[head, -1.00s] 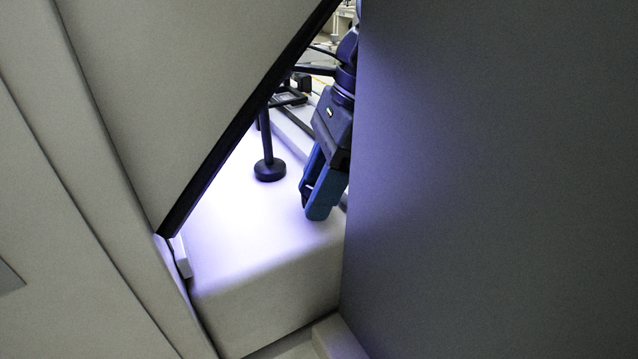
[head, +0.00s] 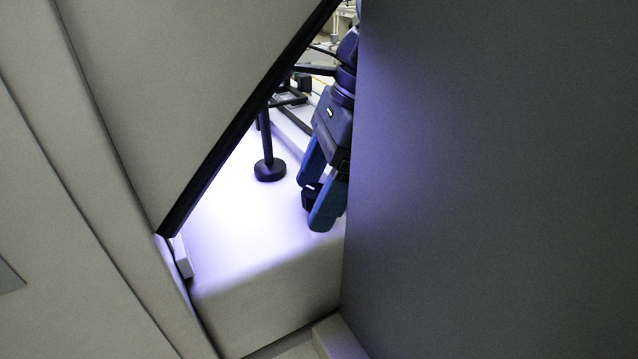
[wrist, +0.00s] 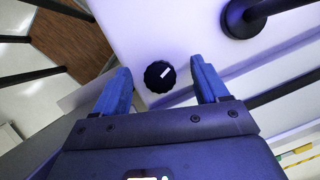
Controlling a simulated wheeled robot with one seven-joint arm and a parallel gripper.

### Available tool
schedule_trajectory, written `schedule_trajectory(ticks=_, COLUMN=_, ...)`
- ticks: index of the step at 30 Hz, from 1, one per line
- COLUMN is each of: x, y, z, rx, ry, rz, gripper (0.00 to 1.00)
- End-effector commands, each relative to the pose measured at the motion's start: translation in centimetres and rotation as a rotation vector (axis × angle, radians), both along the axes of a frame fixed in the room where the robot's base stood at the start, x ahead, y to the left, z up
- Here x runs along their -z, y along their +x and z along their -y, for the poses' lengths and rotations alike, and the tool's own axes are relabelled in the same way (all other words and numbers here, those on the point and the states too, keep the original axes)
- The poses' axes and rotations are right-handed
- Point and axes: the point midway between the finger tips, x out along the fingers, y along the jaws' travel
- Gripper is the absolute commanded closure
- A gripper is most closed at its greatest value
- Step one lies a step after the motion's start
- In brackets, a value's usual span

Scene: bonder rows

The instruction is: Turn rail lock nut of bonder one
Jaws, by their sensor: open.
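The rail lock nut is a round black knob with a white mark (wrist: 160,76), on the pale machine surface in the wrist view. In the head view the nut (head: 310,195) shows dark between the blue fingers. My gripper (wrist: 161,67) is open, with one finger to each side of the nut and a gap on both sides. In the head view my gripper (head: 311,206) points down, and the grey panel at right hides part of it. I cannot tell how deep the fingertips sit relative to the nut.
A black post with a round foot (head: 269,170) stands left of my gripper on the white surface (head: 235,225). A large grey panel (head: 490,180) and a slanted dark-edged panel (head: 190,80) block much of the head view. A brown floor patch (wrist: 75,45) shows at upper left.

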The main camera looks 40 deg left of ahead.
Motion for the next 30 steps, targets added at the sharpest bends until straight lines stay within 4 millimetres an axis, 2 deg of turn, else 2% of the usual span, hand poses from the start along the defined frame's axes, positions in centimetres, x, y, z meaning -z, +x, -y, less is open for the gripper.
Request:
schedule_trajectory(ticks=8, x=-0.7, y=0.2, z=0.1, rx=0.001, ry=0.001, rz=0.000, gripper=0.27)
schedule_trajectory(ticks=30, x=-6.5, y=2.0, z=1.7, rx=0.000, ry=0.000, rz=0.000, gripper=0.27)
